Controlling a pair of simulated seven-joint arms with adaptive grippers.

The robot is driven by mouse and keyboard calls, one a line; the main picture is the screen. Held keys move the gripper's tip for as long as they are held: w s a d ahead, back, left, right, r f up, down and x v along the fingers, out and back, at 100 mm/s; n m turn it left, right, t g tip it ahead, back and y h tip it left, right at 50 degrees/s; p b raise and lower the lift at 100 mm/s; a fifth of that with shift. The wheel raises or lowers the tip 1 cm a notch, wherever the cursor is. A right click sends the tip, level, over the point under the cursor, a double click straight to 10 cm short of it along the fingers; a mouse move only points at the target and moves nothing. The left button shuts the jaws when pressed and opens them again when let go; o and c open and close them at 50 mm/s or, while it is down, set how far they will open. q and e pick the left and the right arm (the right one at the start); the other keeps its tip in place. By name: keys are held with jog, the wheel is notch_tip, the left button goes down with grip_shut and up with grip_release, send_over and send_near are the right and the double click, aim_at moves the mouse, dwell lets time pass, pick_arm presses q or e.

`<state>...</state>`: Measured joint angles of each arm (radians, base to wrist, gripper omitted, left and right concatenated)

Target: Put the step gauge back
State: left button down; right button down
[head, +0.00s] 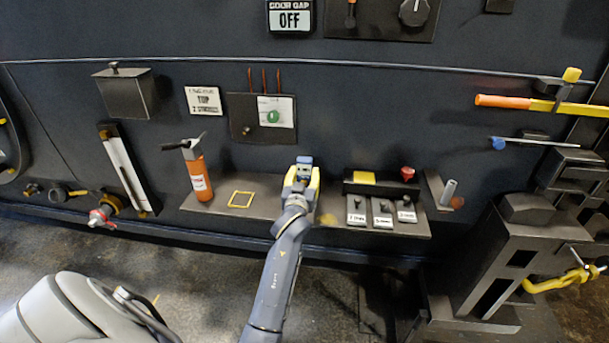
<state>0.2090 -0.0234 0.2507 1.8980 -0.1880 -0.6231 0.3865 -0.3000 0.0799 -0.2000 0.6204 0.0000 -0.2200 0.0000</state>
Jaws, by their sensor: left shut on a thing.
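My left gripper (302,178) is over the middle of the grey shelf, its yellow-sided fingers shut on a small blue-grey piece (305,161), which I take to be the step gauge. The fingers hide most of it, and I cannot tell whether it touches the shelf. A yellow square outline (240,199) is marked on the shelf (268,206) to the left of the gripper, and it is empty. My right gripper is not in view.
An orange bottle (197,176) stands left of the outline. Right of the gripper are several labelled grey blocks (381,213) and a dark block with a yellow patch (364,177) and a red knob (407,173). A panel with a green dot (273,116) hangs behind.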

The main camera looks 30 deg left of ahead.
pick_arm(q)
jog(key=c, duration=0.9)
grip_release()
jog(key=shift+r, duration=0.1)
jog(key=v, duration=1.2)
